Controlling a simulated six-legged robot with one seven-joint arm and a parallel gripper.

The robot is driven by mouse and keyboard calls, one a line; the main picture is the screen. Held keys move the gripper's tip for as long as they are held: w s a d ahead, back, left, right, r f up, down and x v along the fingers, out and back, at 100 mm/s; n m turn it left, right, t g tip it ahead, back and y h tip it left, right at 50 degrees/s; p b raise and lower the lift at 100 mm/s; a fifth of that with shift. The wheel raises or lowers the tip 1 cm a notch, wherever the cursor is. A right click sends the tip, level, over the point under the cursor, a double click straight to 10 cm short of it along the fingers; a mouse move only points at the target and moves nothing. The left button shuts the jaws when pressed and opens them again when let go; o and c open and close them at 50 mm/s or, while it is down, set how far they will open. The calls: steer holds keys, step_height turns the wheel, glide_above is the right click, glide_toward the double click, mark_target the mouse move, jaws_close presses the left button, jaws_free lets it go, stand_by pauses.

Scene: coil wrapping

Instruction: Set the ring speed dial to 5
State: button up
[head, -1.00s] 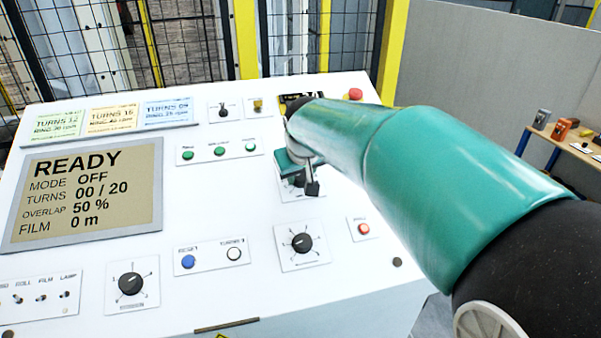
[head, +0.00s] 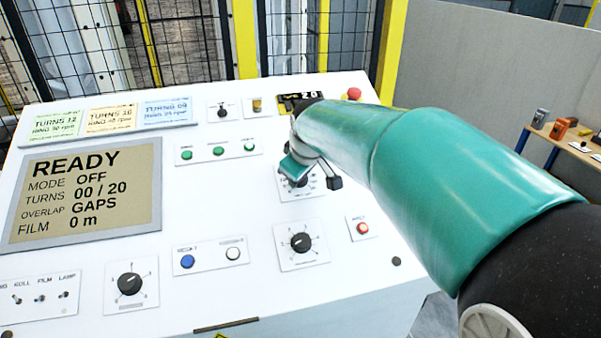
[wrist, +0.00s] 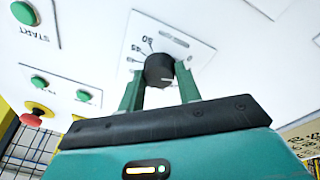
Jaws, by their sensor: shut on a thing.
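My gripper (wrist: 159,84) is shut on a black round dial (wrist: 158,69) in the wrist view, one finger on each side. Its white plate carries marks; 45 and 50 are readable beside it. In the head view my gripper (head: 297,170) sits over this dial's plate (head: 312,186) at the upper right of the sloping panel and hides part of it. Two other black dials stand free, one lower middle (head: 302,242) and one lower left (head: 131,284). I cannot read their labels, so I cannot tell which dial is the ring speed dial.
The panel screen (head: 85,193) reads READY, mode OFF, turns 00 / 20, overlap GAPS, film 0 m. Green buttons (head: 218,151), a red button (head: 362,228) and a red knob (head: 354,94) are near my arm.

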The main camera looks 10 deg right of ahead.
steer(key=o, duration=1)
steer(key=shift+c, duration=0.2)
steer(key=shift+r, duration=0.1)
steer(key=v, duration=1.3)
steer(key=shift+s+r, duration=0.25)
steer(key=shift+s, duration=0.1)
